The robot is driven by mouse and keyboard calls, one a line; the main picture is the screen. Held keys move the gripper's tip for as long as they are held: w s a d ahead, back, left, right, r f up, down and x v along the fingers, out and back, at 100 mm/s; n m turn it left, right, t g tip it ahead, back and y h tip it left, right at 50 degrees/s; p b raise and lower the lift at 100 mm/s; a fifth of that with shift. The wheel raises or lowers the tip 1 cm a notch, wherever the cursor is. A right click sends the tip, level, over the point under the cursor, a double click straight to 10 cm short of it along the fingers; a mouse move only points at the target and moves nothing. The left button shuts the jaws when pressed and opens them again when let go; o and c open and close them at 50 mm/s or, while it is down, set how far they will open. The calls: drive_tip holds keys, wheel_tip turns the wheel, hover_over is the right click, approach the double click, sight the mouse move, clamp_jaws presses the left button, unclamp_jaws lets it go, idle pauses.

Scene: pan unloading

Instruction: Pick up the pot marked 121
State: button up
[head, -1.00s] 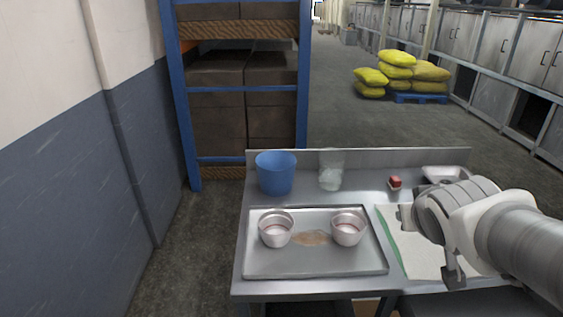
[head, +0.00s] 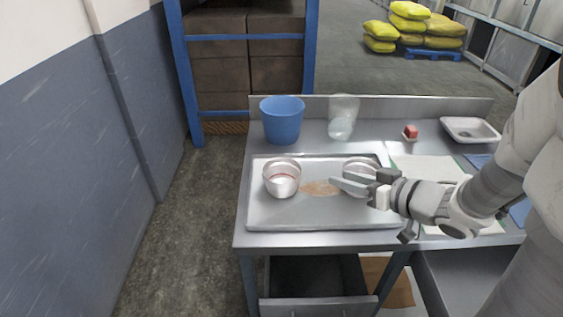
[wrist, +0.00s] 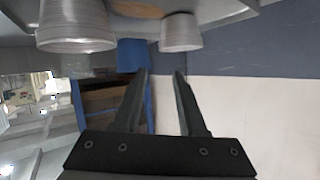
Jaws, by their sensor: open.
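The left pot (head: 282,180) is in full view; the right pot (head: 352,164) is partly hidden behind my gripper. No number can be read on either. My gripper (head: 350,183) is open and empty, pointing left in front of the right pot. In the wrist view its two fingers (wrist: 160,75) are apart with nothing between them. That view is upside down: the nearer pot (wrist: 76,27) is at the upper left and the farther pot (wrist: 180,34) at upper middle.
A brown patch (head: 318,188) lies between the pots. Behind the tray stand a blue bucket (head: 282,122), a clear container (head: 342,118), a red block (head: 410,131) and a white dish (head: 470,130).

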drive_tip(key=b, duration=0.4)
hover_over(282, 176)
drive_tip(key=s+d, duration=0.2)
drive_tip(key=d, duration=0.3)
drive_tip(key=f, duration=0.5)
drive_tip(key=shift+s+a+f, duration=0.2)
drive_tip(key=shift+f, duration=0.2)
clamp_jaws()
